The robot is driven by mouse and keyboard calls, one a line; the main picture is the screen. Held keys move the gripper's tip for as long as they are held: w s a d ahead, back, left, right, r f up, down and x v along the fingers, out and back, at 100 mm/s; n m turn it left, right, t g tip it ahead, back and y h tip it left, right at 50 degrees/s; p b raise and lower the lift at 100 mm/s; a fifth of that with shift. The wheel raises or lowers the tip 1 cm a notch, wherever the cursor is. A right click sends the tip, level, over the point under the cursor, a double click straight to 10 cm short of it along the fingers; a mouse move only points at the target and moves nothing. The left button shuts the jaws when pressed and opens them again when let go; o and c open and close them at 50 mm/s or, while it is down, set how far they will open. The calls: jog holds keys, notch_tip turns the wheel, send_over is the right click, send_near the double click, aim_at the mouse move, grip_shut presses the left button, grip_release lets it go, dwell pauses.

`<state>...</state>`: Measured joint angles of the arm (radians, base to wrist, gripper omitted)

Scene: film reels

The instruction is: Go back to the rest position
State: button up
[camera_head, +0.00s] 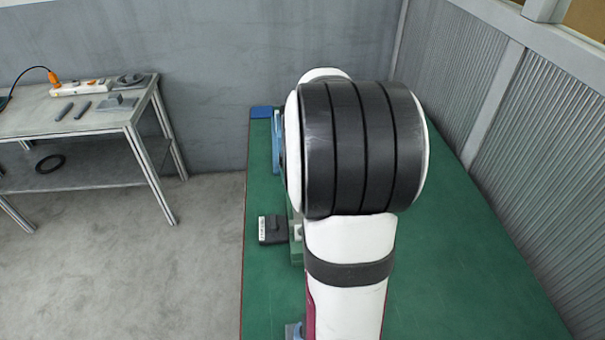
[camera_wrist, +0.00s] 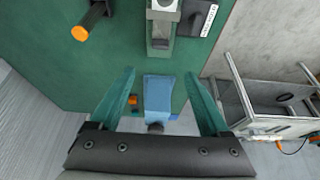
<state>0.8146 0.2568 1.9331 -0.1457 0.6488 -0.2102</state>
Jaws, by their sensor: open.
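My gripper (camera_wrist: 159,73) is open in the wrist view, its two teal fingers spread apart. A blue piece (camera_wrist: 158,96) shows in the gap between them, beyond the fingers; I cannot tell its exact distance. I see nothing held. In the head view my own white and black arm fills the middle and hides the gripper and much of the green table (camera_head: 455,260). No film reel can be made out for certain.
A black box with a white label (camera_head: 271,229) stands on the table beside a grey-green stand (camera_wrist: 160,32). A black cylinder with an orange end (camera_wrist: 88,22) is nearby. A side bench (camera_head: 115,125) with tools stands left. A ribbed wall (camera_head: 545,125) borders the right.

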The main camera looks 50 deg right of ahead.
jog(key=shift+a+r, duration=0.1)
jog(key=shift+r, duration=0.15)
jog(key=s+a+r+n+y, duration=0.1)
jog(key=a, duration=0.8)
jog(key=s+a+r+y, duration=0.1)
jog(key=a+r, duration=0.1)
jog(key=a, duration=0.6)
jog(key=s+a+f+n+g+y, duration=0.1)
jog(key=s+a+n+g+y, duration=0.1)
jog(key=s+a, duration=1.3)
jog(key=a+g+y, duration=0.1)
jog(key=a, duration=0.2)
jog(key=shift+s+f, duration=0.2)
jog(key=shift+w+d, duration=0.1)
